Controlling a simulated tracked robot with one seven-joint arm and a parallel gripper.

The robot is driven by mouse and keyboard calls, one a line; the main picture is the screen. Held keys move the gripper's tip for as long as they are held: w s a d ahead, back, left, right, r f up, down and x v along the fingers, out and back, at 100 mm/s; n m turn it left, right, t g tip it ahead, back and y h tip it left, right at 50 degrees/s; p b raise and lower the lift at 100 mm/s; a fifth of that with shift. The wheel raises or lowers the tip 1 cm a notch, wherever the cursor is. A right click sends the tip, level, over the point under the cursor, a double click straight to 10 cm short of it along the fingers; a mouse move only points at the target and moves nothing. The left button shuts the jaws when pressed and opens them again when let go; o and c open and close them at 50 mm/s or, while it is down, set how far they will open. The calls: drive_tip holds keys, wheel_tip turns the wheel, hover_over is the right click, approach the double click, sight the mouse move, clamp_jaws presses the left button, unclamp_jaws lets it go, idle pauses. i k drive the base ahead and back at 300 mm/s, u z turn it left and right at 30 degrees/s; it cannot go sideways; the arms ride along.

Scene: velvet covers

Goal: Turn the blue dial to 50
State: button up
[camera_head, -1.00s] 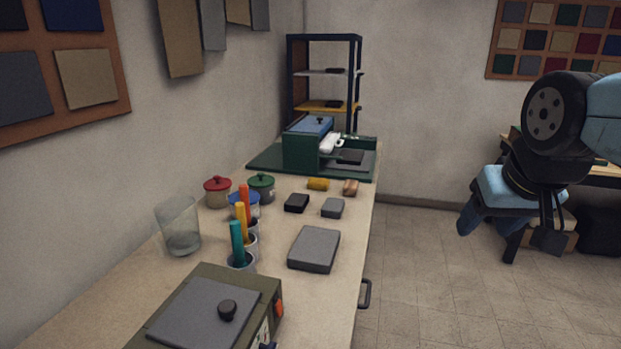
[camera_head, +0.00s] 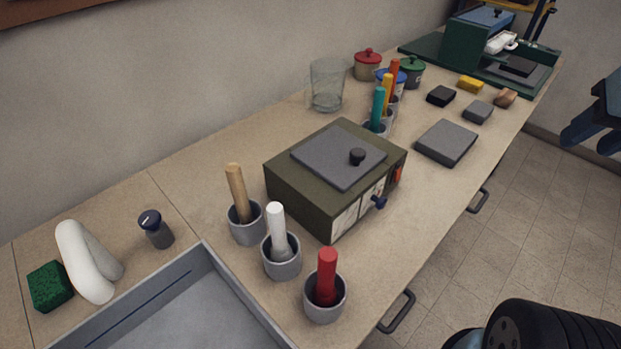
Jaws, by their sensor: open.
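A small blue dial (camera_head: 379,202) sits on the front face of an olive-green box (camera_head: 300,200) in the middle of the bench. I see the dial nearly edge-on, next to white label panels, and cannot read its setting. An orange-red part (camera_head: 398,174) is on the same face, farther right. The box has a grey lid with a black knob (camera_head: 357,156). My gripper (camera_head: 592,140) is at the right edge of the view, partly cut off. Its blue fingers are open, off the bench and well apart from the dial.
Grey cups with wooden, white and red (camera_head: 327,278) handles stand in front of the box. A grey tray (camera_head: 208,262) lies at the near left. A glass jug (camera_head: 327,85) and lidded pots stand behind. A grey block (camera_head: 446,142) lies to the right. Drawer handles (camera_head: 397,312) stick out below the bench edge.

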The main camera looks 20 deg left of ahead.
sight(380, 202)
drive_tip(key=u, duration=1.35)
drive_tip(key=k, duration=0.9)
drive_tip(key=u, duration=0.05)
drive_tip(key=i, duration=0.9)
drive_tip(key=z, duration=0.1)
